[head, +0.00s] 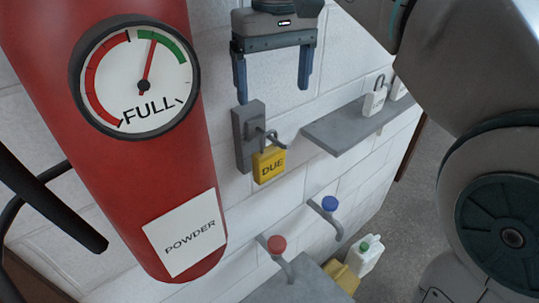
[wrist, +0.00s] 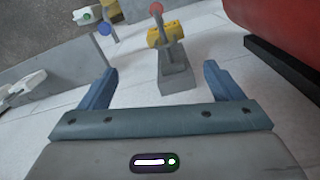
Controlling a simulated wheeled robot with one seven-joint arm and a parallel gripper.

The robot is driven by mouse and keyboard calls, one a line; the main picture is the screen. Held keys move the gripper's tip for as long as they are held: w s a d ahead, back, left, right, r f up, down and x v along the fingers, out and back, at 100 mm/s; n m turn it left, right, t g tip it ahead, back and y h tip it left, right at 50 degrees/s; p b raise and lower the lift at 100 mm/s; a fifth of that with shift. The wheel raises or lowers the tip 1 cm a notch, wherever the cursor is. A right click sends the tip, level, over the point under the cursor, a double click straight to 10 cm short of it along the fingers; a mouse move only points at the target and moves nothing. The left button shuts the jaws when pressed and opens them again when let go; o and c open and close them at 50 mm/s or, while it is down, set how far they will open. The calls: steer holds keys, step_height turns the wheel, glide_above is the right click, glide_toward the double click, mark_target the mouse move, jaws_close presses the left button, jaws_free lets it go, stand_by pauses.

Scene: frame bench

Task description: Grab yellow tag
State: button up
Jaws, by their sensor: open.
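The yellow tag (head: 269,164), marked DUE and shaped like a padlock, hangs from a hook on a grey wall bracket (head: 243,140). In the wrist view the tag (wrist: 158,38) shows beyond the bracket (wrist: 178,80), partly covered by the hook. My gripper (head: 272,92) is open and empty, pointing down along the wall above the bracket and tag in the head view. In the wrist view the bracket lies between the lines of my two fingers (wrist: 159,75), with the tag farther off. The fingers appear apart from both.
A red extinguisher (head: 110,160) with a gauge stands close on the left. A grey shelf (head: 345,128) with white padlock-like tags (head: 374,101) is on the right. Below are a red knob (head: 277,244), a blue knob (head: 329,203) and a white jug (head: 367,256).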

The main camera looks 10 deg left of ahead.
steer(key=shift+s+a+r, duration=0.2)
steer(key=shift+s+a, duration=0.05)
steer(key=shift+a, duration=0.2)
glide_above(268, 148)
step_height(268, 148, down, 7)
steer(key=shift+r+b, duration=0.15)
steer(key=shift+b, duration=0.3)
steer(key=shift+f, duration=3.25)
steer(key=c, duration=1.1)
